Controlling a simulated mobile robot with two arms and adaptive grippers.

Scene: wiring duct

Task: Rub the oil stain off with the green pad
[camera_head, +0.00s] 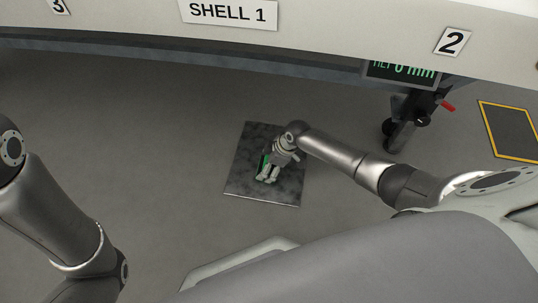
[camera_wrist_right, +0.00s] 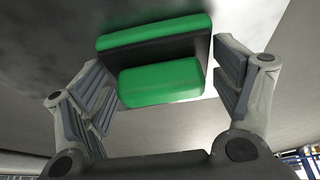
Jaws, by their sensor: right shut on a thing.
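The green pad (camera_head: 264,163) is mostly hidden behind my right gripper (camera_head: 269,172) in the head view. The right wrist view shows it as a green block (camera_wrist_right: 160,82) joined by a dark part to a wider green slab (camera_wrist_right: 155,34). The fingers stand on either side of the block, shut on the pad. The pad is over a dark, mottled plate (camera_head: 287,187), at or close to its surface; I cannot tell if they touch. The mottling is blotchy, and I cannot pick out the oil stain's edge. My left gripper is out of view; only my left arm shows.
A dark stand with a display (camera_head: 402,72) and red lever is right of the plate. A yellow-bordered floor panel (camera_head: 515,130) lies far right. Floor left of the plate is clear.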

